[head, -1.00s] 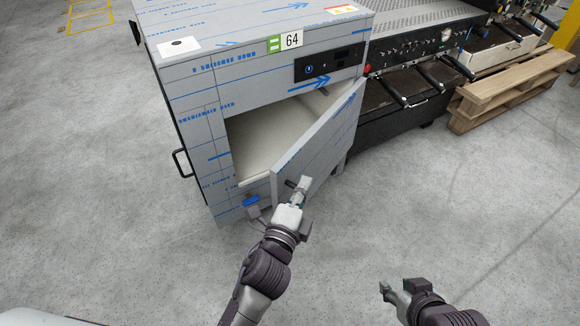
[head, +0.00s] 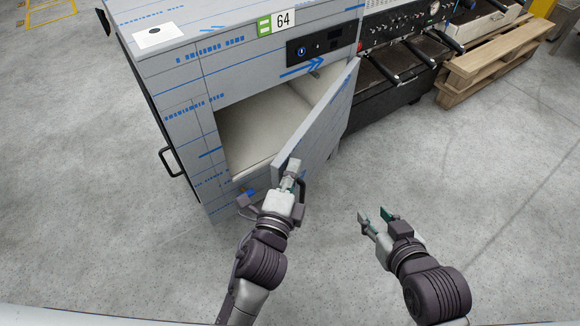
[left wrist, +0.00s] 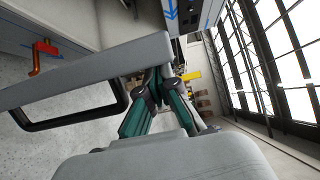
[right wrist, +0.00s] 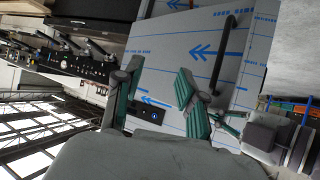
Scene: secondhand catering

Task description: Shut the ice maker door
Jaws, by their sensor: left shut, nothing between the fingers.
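The ice maker (head: 185,125) is a grey box wrapped in blue-printed film. Its door (head: 322,125) is hinged at the right and stands ajar, showing the pale inside (head: 262,125). A dark handle (head: 302,192) is on the door's outer face near its free edge; the handle also shows in the left wrist view (left wrist: 70,122). My left gripper (head: 292,168) is shut and empty at the free edge, beside the handle; whether it touches the door is unclear. My right gripper (head: 376,218) is open and empty, in front of the door and to its right.
A black espresso machine (head: 405,40) stands right of the ice maker, with a wooden pallet (head: 490,65) beyond it. A dark side handle (head: 168,162) sticks out of the ice maker's left side. The grey floor in front is clear.

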